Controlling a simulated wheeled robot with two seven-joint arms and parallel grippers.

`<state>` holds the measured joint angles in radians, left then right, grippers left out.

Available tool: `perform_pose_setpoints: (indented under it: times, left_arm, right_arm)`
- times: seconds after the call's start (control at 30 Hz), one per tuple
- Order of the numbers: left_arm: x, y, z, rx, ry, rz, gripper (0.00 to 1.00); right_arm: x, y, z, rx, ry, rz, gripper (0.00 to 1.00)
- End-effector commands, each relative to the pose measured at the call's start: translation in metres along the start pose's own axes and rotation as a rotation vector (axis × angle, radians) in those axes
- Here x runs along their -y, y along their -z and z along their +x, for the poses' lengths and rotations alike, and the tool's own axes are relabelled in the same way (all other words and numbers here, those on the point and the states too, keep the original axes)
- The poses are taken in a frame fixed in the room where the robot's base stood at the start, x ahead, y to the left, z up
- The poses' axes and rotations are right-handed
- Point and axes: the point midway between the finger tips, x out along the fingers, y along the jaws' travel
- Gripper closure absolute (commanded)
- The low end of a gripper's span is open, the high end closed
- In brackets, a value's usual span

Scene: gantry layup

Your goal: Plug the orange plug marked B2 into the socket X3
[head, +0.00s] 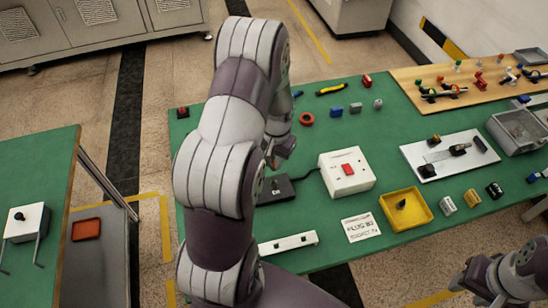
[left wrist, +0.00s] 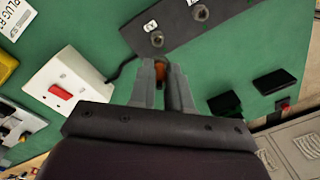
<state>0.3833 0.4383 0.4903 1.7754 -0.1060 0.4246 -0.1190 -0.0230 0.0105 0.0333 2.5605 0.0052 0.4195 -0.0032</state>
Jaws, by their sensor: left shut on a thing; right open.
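My left gripper (left wrist: 161,70) is shut on a small orange plug (left wrist: 160,72), seen between the fingertips in the left wrist view; its marking cannot be read. A dark socket panel (left wrist: 178,38) lies just beyond the fingertips, with two round sockets showing, one (left wrist: 157,40) close to them beside a small label that is hard to read. The plug appears apart from the panel. In the head view the panel (head: 276,190) is partly hidden behind my left arm, and the left fingertips are mostly hidden. My right gripper (head: 478,286) is open and empty at the lower right.
A white box with a red switch (head: 331,161) is cabled to the panel. A printed card (head: 360,227) reads plug B2, socket X3. A yellow tray (head: 416,196), a white strip (head: 289,243) and a white board (head: 450,168) stand nearby.

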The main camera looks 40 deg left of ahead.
Motion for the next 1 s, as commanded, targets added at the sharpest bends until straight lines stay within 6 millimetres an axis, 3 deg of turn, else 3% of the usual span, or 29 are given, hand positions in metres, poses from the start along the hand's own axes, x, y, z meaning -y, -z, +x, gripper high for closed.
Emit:
perform_pose_setpoints:
  times: [0.2,0.3,0.6,1.0]
  left_arm:
    - [0.002,-0.001,-0.011,-0.005,-0.036,-0.021,1.0]
    - [0.0,-0.001,0.011,-0.004,-0.038,-0.021,1.0]
    - [-0.001,-0.001,0.048,-0.005,-0.037,-0.02,1.0]
    - [-0.002,-0.001,0.053,-0.005,-0.037,-0.02,1.0]
  right_arm:
    - [0.0,0.002,-0.019,0.0,0.0,0.0,0.57]
    - [0.0,0.0,-0.001,-0.001,0.0,0.0,0.57]
    - [0.0,-0.003,0.024,0.0,0.0,0.0,0.57]
    - [0.0,-0.003,0.026,-0.001,0.0,0.0,0.57]
